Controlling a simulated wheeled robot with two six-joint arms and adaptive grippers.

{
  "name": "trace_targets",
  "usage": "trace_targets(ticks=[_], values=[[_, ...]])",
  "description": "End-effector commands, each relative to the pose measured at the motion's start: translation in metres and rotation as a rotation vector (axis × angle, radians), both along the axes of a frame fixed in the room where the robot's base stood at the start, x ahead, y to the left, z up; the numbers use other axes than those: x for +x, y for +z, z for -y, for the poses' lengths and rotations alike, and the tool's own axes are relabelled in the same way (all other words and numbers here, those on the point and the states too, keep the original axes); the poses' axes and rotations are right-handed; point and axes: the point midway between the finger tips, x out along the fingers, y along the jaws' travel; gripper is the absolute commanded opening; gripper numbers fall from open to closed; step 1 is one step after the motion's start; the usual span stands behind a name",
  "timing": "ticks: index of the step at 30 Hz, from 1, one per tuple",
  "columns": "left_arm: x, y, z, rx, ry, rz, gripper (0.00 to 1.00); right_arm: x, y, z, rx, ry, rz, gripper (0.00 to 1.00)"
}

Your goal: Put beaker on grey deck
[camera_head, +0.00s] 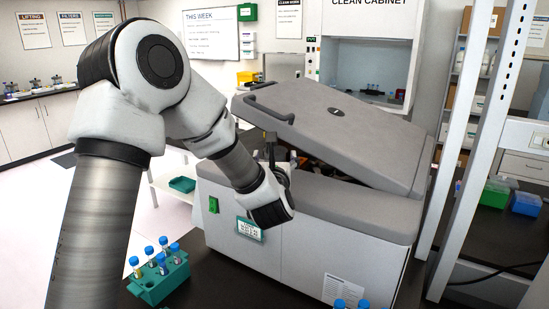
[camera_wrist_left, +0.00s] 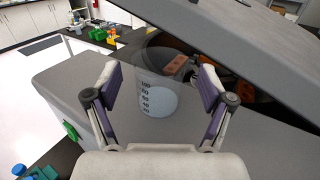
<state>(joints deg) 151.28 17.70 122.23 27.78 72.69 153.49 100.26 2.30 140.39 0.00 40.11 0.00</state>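The fingers are spread, with a visible gap on each side of the beaker. The beaker is at the edge of the machine's opening; I cannot tell what it rests on. The grey deck (camera_wrist_left: 75,75) is the machine's padded top, also seen in the head view (camera_head: 345,205). In the head view my left gripper (camera_head: 270,152) is over the deck's left part, and the beaker is not clearly visible there. My right gripper is not in view.
The machine's big grey lid (camera_head: 340,130) is tilted open above the deck, close to my left gripper. A green rack (camera_head: 160,282) of blue-capped tubes stands at the front left. The deck's right part is clear. Metal posts (camera_head: 470,150) stand at right.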

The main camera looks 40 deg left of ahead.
Motion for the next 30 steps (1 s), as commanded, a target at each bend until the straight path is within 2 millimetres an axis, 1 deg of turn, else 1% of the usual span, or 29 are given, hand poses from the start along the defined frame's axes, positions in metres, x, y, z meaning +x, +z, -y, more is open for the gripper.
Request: trace_targets(ticks=[2, 5, 8, 13, 16, 19, 23, 30], values=[[-0.001, 0.0, 0.0, 0.0, 0.0, 0.0, 0.81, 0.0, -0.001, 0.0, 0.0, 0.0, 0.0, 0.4], [-0.007, -0.002, 0.006, 0.001, -0.002, 0.001, 0.81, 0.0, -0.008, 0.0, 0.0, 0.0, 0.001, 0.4], [-0.022, -0.006, 0.016, 0.004, -0.002, 0.0, 0.81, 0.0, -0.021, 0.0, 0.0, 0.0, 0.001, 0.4], [-0.058, -0.007, 0.044, 0.008, -0.004, 0.002, 0.81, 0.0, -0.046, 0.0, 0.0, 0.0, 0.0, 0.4], [-0.077, -0.005, 0.057, 0.007, -0.002, 0.002, 0.81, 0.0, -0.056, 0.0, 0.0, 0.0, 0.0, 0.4], [-0.09, -0.004, 0.067, 0.005, -0.002, 0.0, 0.81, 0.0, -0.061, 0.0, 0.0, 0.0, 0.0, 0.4], [-0.097, -0.002, 0.071, 0.001, 0.0, 0.0, 0.81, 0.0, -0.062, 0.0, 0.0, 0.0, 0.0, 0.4], [-0.097, -0.001, 0.071, 0.0, 0.0, 0.0, 0.81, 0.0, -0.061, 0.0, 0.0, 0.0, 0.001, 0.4]])
